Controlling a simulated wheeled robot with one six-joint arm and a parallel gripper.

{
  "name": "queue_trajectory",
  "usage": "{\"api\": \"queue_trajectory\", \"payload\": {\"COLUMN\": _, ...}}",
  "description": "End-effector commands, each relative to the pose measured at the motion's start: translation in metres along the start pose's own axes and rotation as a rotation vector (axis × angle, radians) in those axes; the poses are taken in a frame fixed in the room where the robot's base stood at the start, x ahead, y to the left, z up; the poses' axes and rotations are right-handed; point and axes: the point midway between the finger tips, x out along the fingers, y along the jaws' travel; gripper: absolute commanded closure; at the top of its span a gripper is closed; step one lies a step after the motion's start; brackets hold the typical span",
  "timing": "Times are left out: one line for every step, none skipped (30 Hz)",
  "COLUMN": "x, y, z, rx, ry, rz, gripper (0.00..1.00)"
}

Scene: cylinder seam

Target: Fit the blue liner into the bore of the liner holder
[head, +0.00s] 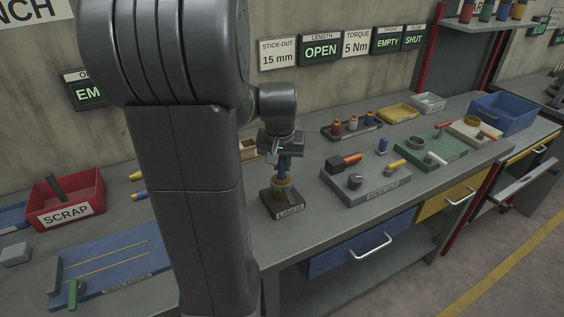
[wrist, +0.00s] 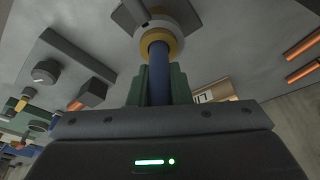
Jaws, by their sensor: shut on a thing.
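My gripper (head: 284,164) points down over the liner holder (head: 289,208), a dark block marked LINER with a tan-yellow ring on top. It is shut on the blue liner (head: 283,174), a slim upright blue cylinder. In the wrist view the liner (wrist: 159,62) stands between green fingers (wrist: 160,88). Its far end meets the holder's yellow ring (wrist: 175,43), which has a pale collar around it. The bore is hidden by the liner, so I cannot tell how deep the end sits, if inside at all.
A grey fixture block (head: 377,186) with an orange-tipped part stands close to the right. A rack of colored pieces (head: 351,131) is behind it. A red scrap bin (head: 66,199) and blue board (head: 110,266) lie left. Bench in front of the fixture is clear.

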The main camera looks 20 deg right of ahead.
Motion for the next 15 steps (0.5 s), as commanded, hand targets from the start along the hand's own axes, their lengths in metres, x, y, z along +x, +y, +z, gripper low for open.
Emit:
{"api": "queue_trajectory", "payload": {"x": 0.0004, "y": 0.0, "z": 0.0, "rx": 0.0, "ry": 0.0, "rz": 0.0, "gripper": 1.0}}
{"api": "queue_trajectory", "payload": {"x": 0.0013, "y": 0.0, "z": 0.0002, "rx": 0.0, "ry": 0.0, "rz": 0.0, "gripper": 1.0}}
{"api": "queue_trajectory", "payload": {"x": 0.0029, "y": 0.0, "z": 0.0007, "rx": 0.0, "ry": 0.0, "rz": 0.0, "gripper": 1.0}}
{"api": "queue_trajectory", "payload": {"x": 0.004, "y": 0.0, "z": 0.001, "rx": 0.0, "ry": 0.0, "rz": 0.0, "gripper": 1.0}}
{"api": "queue_trajectory", "payload": {"x": 0.0039, "y": 0.0, "z": 0.001, "rx": 0.0, "ry": 0.0, "rz": 0.0, "gripper": 0.81}}
{"api": "queue_trajectory", "payload": {"x": 0.0029, "y": 0.0, "z": 0.0007, "rx": 0.0, "ry": 0.0, "rz": 0.0, "gripper": 0.73}}
{"api": "queue_trajectory", "payload": {"x": 0.0029, "y": 0.0, "z": 0.0007, "rx": 0.0, "ry": 0.0, "rz": 0.0, "gripper": 0.67}}
{"api": "queue_trajectory", "payload": {"x": 0.0029, "y": 0.0, "z": 0.0007, "rx": 0.0, "ry": 0.0, "rz": 0.0, "gripper": 0.61}}
{"api": "queue_trajectory", "payload": {"x": 0.0029, "y": 0.0, "z": 0.0007, "rx": 0.0, "ry": 0.0, "rz": 0.0, "gripper": 0.61}}
{"api": "queue_trajectory", "payload": {"x": 0.0028, "y": 0.0, "z": 0.0006, "rx": 0.0, "ry": 0.0, "rz": 0.0, "gripper": 0.61}}
{"api": "queue_trajectory", "payload": {"x": 0.0028, "y": 0.0, "z": 0.0007, "rx": 0.0, "ry": 0.0, "rz": 0.0, "gripper": 0.61}}
{"api": "queue_trajectory", "payload": {"x": 0.0028, "y": 0.0, "z": 0.0006, "rx": 0.0, "ry": 0.0, "rz": 0.0, "gripper": 0.61}}
{"api": "queue_trajectory", "payload": {"x": 0.0028, "y": 0.0, "z": 0.0006, "rx": 0.0, "ry": 0.0, "rz": 0.0, "gripper": 0.61}}
{"api": "queue_trajectory", "payload": {"x": 0.0028, "y": 0.0, "z": 0.0006, "rx": 0.0, "ry": 0.0, "rz": 0.0, "gripper": 0.61}}
{"api": "queue_trajectory", "payload": {"x": 0.0027, "y": 0.0, "z": 0.0006, "rx": 0.0, "ry": 0.0, "rz": 0.0, "gripper": 0.61}}
